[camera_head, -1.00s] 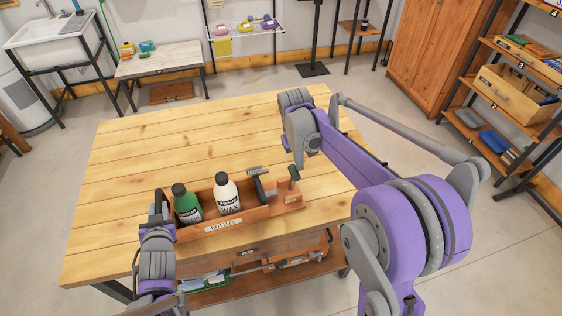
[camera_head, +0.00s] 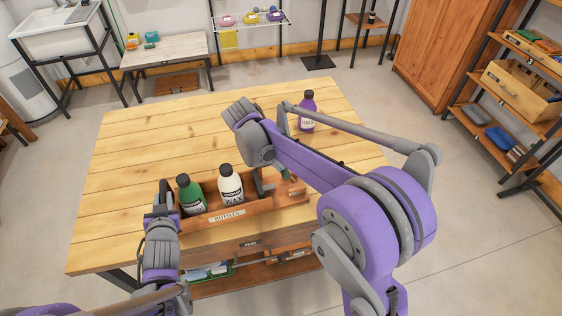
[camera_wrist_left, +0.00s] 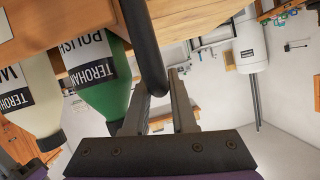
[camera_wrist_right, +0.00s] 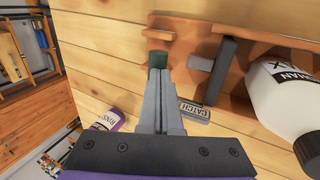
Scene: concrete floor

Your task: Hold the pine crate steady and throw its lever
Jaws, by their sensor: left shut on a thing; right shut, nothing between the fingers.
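The pine crate (camera_head: 252,208), labelled BOTTLES, stands on the wooden table and holds a green bottle (camera_head: 190,194) and a white bottle (camera_head: 230,184). My left gripper (camera_head: 161,203) is at its left end, shut on a dark bar-like handle (camera_wrist_left: 146,45). The lever, with a dark green knob (camera_wrist_right: 158,62), is at the crate's right end; my right arm partly hides it in the head view. My right gripper (camera_wrist_right: 158,78) is shut and empty, its tips close to the knob. Whether they touch it I cannot tell.
A purple bottle (camera_head: 307,112) stands on the table (camera_head: 140,140) behind my right arm. A dark upright post (camera_wrist_right: 221,70) and a grey labelled plate (camera_wrist_right: 194,111) are beside the lever. The table's left and back areas are clear.

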